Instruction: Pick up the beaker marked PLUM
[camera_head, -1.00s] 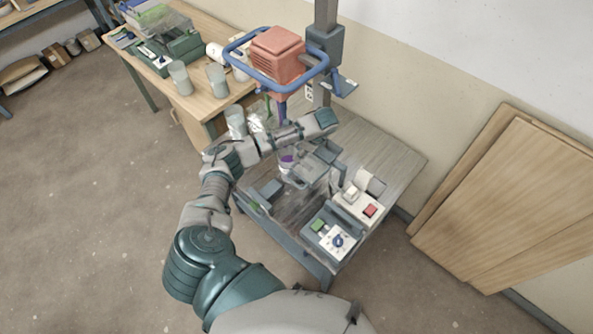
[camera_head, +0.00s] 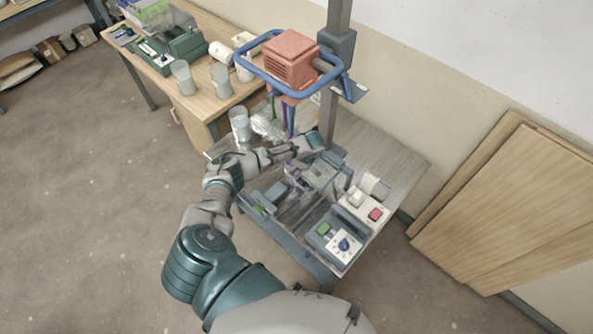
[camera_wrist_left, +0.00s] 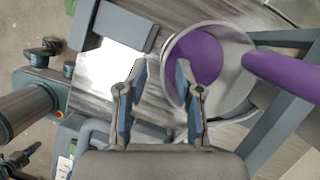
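A clear beaker with purple contents (camera_wrist_left: 238,47) fills the upper right of the left wrist view. No PLUM lettering can be read on it. In the head view it is mostly hidden by my left arm. My left gripper (camera_wrist_left: 160,75) is open, with its fingers apart and nothing between the tips. Its right finger overlaps the near left rim of the beaker; I cannot tell whether it touches. In the head view the left gripper's fingers are too small to make out, over the mixer's stand. My right gripper is not in view.
A purple shaft (camera_wrist_left: 285,77) crosses the beaker's right side. The red mixer head (camera_head: 291,60) with its blue guard hangs above the workbench (camera_head: 385,150). A control box (camera_head: 338,240) stands in front. Other beakers (camera_head: 220,80) stand on the wooden table at the back left.

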